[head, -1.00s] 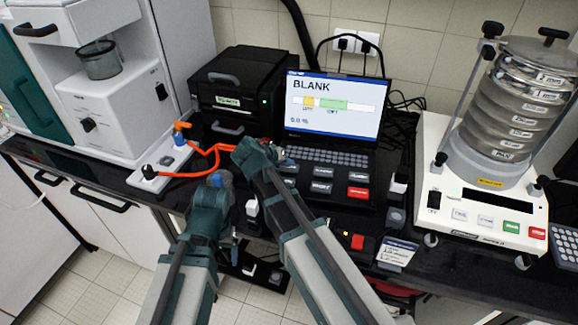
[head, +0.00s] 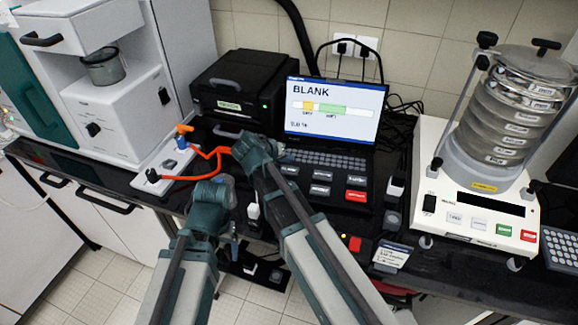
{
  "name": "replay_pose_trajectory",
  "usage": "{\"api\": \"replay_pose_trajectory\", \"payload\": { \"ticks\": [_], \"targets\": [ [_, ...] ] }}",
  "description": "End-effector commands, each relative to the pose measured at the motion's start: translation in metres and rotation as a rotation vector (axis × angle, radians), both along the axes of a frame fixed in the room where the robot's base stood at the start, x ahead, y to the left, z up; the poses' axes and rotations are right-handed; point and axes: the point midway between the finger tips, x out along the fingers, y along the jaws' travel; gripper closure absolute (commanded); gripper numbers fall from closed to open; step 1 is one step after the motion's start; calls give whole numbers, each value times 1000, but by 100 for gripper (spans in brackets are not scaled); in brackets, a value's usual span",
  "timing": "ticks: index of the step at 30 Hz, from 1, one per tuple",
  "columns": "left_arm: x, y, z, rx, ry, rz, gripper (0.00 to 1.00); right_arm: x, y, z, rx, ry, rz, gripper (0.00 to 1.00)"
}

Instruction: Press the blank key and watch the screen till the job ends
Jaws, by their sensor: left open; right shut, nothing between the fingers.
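The laptop screen (head: 334,112) shows the word BLANK over a bar with a yellow and a green segment, and a small reading below that is too small to read surely. The key panel (head: 318,197) below the keyboard holds several dark keys and a red key (head: 356,196). My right gripper (head: 274,150) is shut and empty, at the panel's upper left corner. It hides the keys there, and I cannot tell whether it touches one.
A black box unit (head: 240,88) stands left of the laptop. Orange tubing (head: 190,177) runs beside my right gripper. A sieve shaker (head: 492,150) stands at the right, and a white machine (head: 105,100) at the left. A small card (head: 390,255) stands at the front edge.

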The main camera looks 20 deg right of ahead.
Motion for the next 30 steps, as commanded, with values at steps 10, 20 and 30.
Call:
{"api": "replay_pose_trajectory", "payload": {
  "ticks": [10,20,30],
  "targets": [
    [0,0,31,0,0,0,18,0,0,31,0,0,0,100],
    [0,0,29,0,0,0,18,0,0,29,0,0,0,100],
    [0,0,29,0,0,0,18,0,0,29,0,0,0,100]
  ]
}}
